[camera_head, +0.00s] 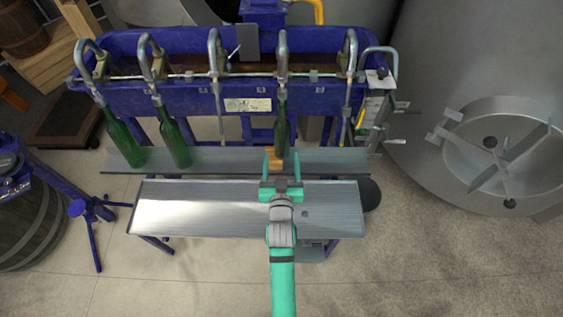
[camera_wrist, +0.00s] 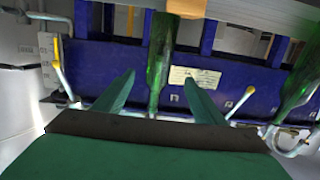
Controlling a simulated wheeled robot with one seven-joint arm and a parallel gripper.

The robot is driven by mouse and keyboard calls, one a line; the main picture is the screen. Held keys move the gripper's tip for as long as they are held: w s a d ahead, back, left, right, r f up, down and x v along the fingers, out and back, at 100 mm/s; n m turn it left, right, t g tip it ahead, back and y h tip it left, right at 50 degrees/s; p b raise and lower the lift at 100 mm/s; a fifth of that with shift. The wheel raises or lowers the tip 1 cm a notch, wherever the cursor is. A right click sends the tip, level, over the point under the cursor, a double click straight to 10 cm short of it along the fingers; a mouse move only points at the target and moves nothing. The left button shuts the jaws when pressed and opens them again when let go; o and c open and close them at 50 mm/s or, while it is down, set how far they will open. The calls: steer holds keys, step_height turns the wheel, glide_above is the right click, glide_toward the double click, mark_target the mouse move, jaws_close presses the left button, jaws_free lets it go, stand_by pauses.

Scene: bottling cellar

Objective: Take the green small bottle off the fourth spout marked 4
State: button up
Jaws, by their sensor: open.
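A green bottle (camera_head: 281,132) hangs upright below the fourth spout (camera_head: 282,55) from the left, its neck at the spout tube. A small wooden block (camera_head: 275,160) shows at its base. My gripper (camera_head: 281,162) is open in front of the bottle, low down, with one finger to each side of it in the picture. In the wrist view, which looks upside down, the bottle (camera_wrist: 159,60) shows between the open fingertips of my gripper (camera_wrist: 158,80). I cannot tell whether the fingers reach around it. Nothing is held.
Two more green bottles (camera_head: 123,138) (camera_head: 175,138) are on the first and second spouts. The third and fifth spouts are empty. A blue trough (camera_head: 190,100) carries the spouts. A metal shelf (camera_head: 225,160) runs below, and a metal table (camera_head: 190,210) stands nearer. A steel tank (camera_head: 470,60) is right.

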mark_target(282, 140)
steer(key=shift+w+f, duration=0.15)
steer(key=shift+w, duration=1.05)
steer(key=shift+w+f, duration=0.1)
steer(key=shift+w, duration=1.05)
steer(key=shift+w+d+f, duration=0.1)
steer(key=shift+w+d, duration=0.15)
steer(key=shift+w, duration=0.25)
steer(key=shift+w+a+f, duration=0.1)
steer(key=shift+w+a, duration=0.1)
steer(key=shift+w, duration=0.35)
steer(key=shift+w+a+f, duration=0.1)
steer(key=shift+w+a, duration=0.05)
steer(key=shift+w, duration=0.35)
steer(key=shift+w+d+f, duration=0.1)
steer(key=shift+w+d, duration=0.1)
steer(key=shift+w, duration=0.55)
steer(key=shift+w, duration=0.1)
